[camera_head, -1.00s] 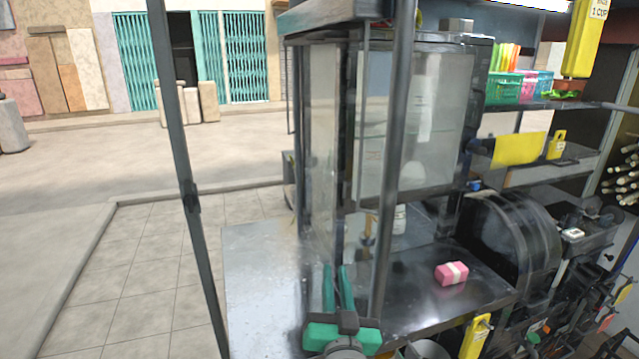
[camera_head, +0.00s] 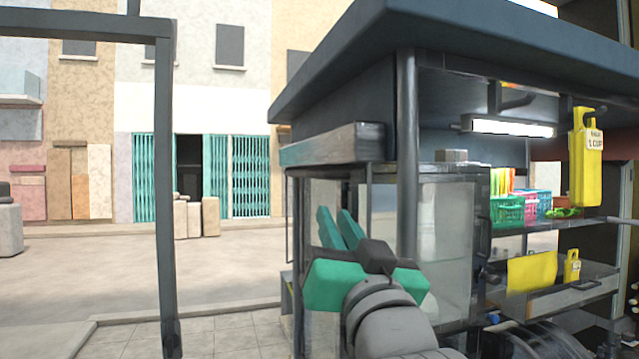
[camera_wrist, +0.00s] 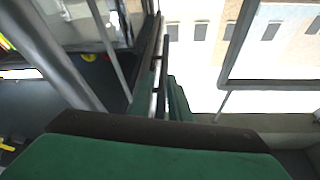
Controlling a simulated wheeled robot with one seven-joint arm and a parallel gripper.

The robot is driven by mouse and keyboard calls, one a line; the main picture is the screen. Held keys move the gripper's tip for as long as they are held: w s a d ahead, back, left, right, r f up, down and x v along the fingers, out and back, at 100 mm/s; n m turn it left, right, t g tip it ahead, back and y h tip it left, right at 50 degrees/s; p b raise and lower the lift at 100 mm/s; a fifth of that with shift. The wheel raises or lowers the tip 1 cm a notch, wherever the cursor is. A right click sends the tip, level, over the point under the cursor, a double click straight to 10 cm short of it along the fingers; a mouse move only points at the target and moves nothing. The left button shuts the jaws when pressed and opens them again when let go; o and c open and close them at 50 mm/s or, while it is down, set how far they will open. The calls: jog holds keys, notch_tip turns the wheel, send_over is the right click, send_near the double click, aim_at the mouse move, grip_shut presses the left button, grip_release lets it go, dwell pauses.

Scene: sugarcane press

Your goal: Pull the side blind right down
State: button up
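What looks like the side blind (camera_head: 333,145) is a long grey-blue box-shaped piece at the left side of the stall, just under the dark roof. It appears gathered up, with no sheet hanging below it. Any pull bar or cord cannot be made out. My gripper (camera_head: 334,213), with green fingers pointing up, is below this piece in the picture, in front of the glass cabinet. A narrow gap shows between the fingers, with nothing seen in it. In the wrist view the fingers (camera_wrist: 178,98) point toward dark bars; contact cannot be told.
A dark upright post (camera_head: 407,150) stands right beside my gripper. The glass cabinet (camera_head: 450,240) is behind it. A dark frame (camera_head: 165,200) stands at left, with open pavement beyond.

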jog(key=x, duration=0.3)
jog(key=r+x, duration=0.1)
jog(key=x, duration=0.3)
jog(key=r+x, duration=0.1)
jog(key=x, duration=0.2)
jog(key=shift+a+r, duration=0.15)
jog(key=shift+r, duration=0.05)
jog(key=shift+s, duration=0.1)
jog(key=shift+c, duration=0.3)
grip_shut()
